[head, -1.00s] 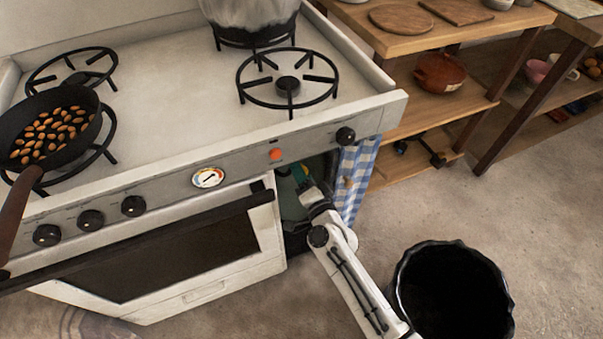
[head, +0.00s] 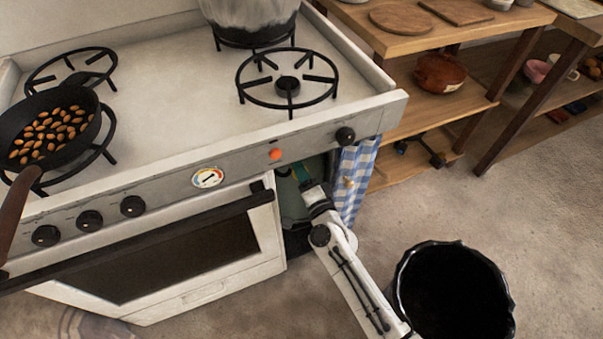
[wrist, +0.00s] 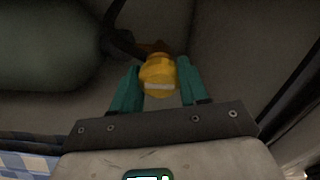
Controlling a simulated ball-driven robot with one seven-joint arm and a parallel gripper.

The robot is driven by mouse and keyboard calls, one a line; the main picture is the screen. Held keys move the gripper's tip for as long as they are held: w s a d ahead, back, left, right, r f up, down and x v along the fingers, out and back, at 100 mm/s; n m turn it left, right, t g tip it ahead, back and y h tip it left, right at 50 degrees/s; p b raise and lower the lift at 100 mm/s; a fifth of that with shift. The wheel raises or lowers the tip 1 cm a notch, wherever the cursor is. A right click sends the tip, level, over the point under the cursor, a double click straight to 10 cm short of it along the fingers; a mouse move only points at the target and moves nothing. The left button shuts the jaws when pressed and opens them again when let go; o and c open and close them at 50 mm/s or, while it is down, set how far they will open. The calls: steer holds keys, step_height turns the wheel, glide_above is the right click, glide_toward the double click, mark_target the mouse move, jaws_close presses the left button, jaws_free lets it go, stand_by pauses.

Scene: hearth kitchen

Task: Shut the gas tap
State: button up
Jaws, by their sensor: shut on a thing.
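The gas tap shows in the wrist view as a yellow knob (wrist: 159,74) with a pale stripe across it. My gripper (wrist: 160,85) has its two green fingers on either side of the knob, shut on it. In the head view my gripper (head: 301,172) reaches into the dark opening under the stove's right end, beside the blue checked curtain (head: 352,185). The knob is hidden there. A rounded grey-green gas bottle (wrist: 45,45) lies at the left of the wrist view, with a dark fitting or hose near the knob.
The stove (head: 165,75) has a pan of almonds (head: 58,130) at left and a pot (head: 250,22) at the back. A black bin (head: 452,290) stands right of my arm. Wooden shelves (head: 425,95) stand to the right.

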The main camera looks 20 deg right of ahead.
steer(key=o, duration=1.1)
steer(key=shift+d, duration=0.15)
steer(key=shift+c, duration=0.2)
steer(key=s, duration=1)
steer(key=shift+s, duration=0.4)
